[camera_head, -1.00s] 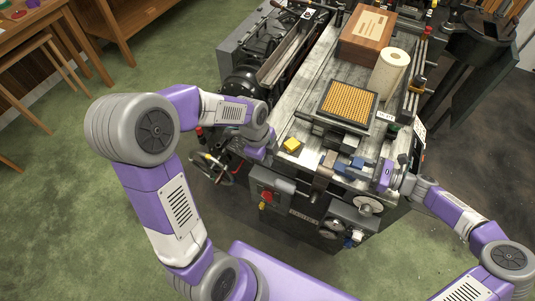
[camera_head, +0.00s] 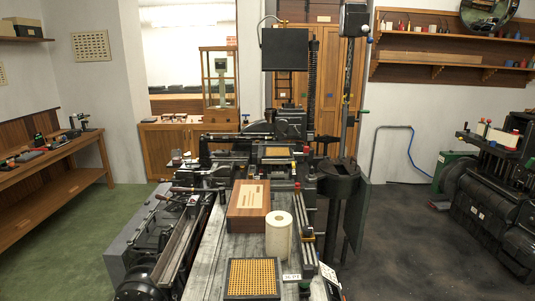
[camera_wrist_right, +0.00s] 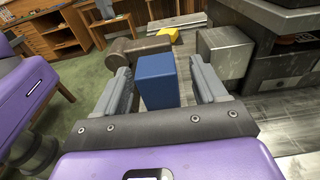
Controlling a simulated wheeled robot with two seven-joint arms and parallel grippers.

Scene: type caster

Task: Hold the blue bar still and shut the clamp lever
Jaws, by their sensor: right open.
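A blue block (camera_wrist_right: 157,82), which looks like the blue bar, stands between the two fingers of my right gripper (camera_wrist_right: 160,70) in the right wrist view. The fingers are open, with a gap visible on each side of the block. Just behind it lies a brown-grey cylindrical part with a rounded end (camera_wrist_right: 138,50). I cannot tell whether this is the clamp lever. The head view is now raised and shows neither gripper, nor the blue bar, nor the lever. My left gripper cannot be made out in the right wrist view.
A yellow block (camera_wrist_right: 168,35) lies behind the blue one, and a grey metal block (camera_wrist_right: 225,52) stands to its right. On the machine bed are a wooden box (camera_head: 249,203), a paper roll (camera_head: 279,234) and a tray of gold type (camera_head: 252,278). Purple parts of mine fill the wrist view's left side.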

